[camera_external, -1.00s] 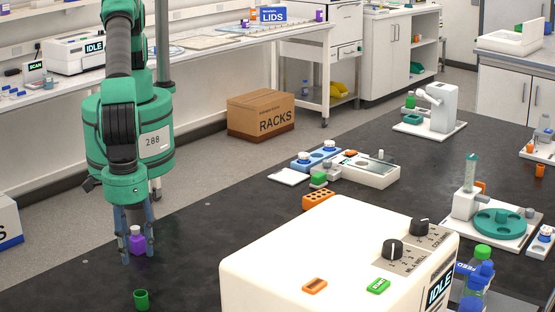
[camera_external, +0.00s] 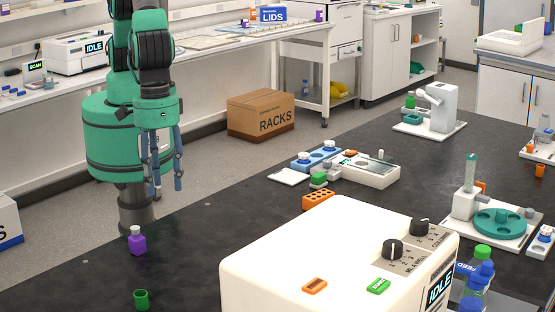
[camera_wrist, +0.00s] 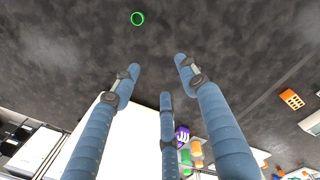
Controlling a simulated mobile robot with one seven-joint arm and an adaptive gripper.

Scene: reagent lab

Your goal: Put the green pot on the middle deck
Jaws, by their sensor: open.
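The green pot (camera_external: 141,300) stands on the dark bench at the bottom left of the external view, near the front. It also shows as a green ring at the top of the wrist view (camera_wrist: 137,18). My gripper (camera_external: 165,190) is raised above and behind the pot, with nothing between its fingers. In the wrist view its blue fingers (camera_wrist: 160,76) are spread open, apart from the pot. A purple bottle (camera_external: 137,241) with a pale cap stands upright on the bench behind the pot. I cannot tell which surface is the middle deck.
A large white instrument (camera_external: 300,245) with knobs fills the front centre. An orange rack (camera_external: 318,200) and a white device (camera_external: 372,172) stand behind it. A green carousel (camera_external: 501,223) is at the right. The bench between purple bottle and orange rack is clear.

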